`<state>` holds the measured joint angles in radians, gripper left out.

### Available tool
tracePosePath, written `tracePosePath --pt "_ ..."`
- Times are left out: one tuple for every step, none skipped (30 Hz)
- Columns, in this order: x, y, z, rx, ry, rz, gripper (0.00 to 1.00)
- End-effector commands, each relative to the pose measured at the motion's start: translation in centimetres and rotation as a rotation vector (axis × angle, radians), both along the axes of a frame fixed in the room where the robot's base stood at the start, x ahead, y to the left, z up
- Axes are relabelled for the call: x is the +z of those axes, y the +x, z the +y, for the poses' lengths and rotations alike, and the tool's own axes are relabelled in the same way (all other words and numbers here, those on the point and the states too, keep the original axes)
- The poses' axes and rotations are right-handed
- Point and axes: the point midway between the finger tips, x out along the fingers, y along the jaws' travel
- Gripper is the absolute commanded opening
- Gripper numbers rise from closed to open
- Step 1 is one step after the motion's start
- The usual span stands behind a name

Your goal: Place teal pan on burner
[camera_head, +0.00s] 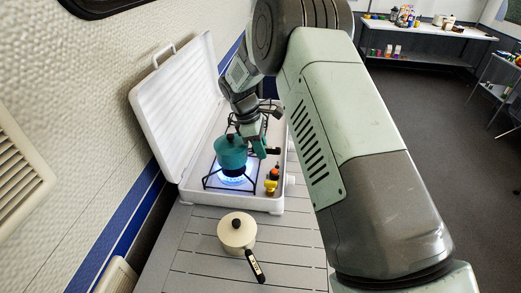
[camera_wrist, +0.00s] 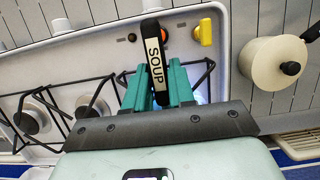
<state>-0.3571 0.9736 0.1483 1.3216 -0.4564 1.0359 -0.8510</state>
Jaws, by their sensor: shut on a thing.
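The teal pan (camera_head: 231,153) with its dark lid knob is upright over the near burner (camera_head: 232,179), whose blue flame shows below it. I cannot tell whether its base touches the grate. My gripper (camera_head: 259,146) is at the pan's right side, shut on its black handle. In the wrist view the handle (camera_wrist: 156,58), with a label reading SOUP, lies between the teal fingers of the gripper (camera_wrist: 158,88). The pan's body is largely hidden there, and a blue glow shows beside the right finger.
The white stove case (camera_head: 250,205) has its lid (camera_head: 178,115) open on the left. A yellow knob (camera_head: 270,187) and a red-orange knob (camera_head: 275,173) stand right of the burner. A cream pot (camera_head: 237,231) sits on the slatted table (camera_head: 195,255) in front. Another burner (camera_wrist: 30,118) is empty.

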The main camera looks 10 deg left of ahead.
Motion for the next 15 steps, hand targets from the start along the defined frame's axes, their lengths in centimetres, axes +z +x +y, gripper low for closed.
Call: tracePosePath --pt "-0.63 0.01 0.02 0.0 0.0 0.0 0.0" --pt "-0.82 0.03 0.01 -0.001 0.0 -0.001 0.0" --pt "-0.94 0.05 0.0 0.0 0.0 -0.002 0.0" --pt "-0.94 0.06 0.0 -0.001 0.0 -0.002 0.0" --pt "-0.91 0.07 0.01 -0.001 0.001 -0.003 0.0" --pt "-0.89 0.07 0.01 -0.001 0.001 -0.003 0.0" --pt "-0.89 0.07 0.01 -0.001 0.001 -0.003 0.0" --pt "-0.89 0.06 0.0 -0.001 0.001 -0.002 0.0" --pt "-0.9 0.06 0.0 -0.001 0.001 -0.002 0.0" --pt "-0.94 0.05 -0.01 -0.001 0.001 -0.002 0.0" --pt "-1.01 0.05 -0.01 -0.001 0.0 -0.002 0.0" --pt "-1.15 0.04 -0.01 -0.001 0.0 -0.001 0.0" --pt "-1.19 0.02 -0.03 -0.001 0.0 0.0 0.27" --pt "-1.18 0.02 -0.03 -0.001 0.0 -0.001 0.31" --pt "-1.17 0.01 -0.02 -0.001 0.0 -0.001 0.38"
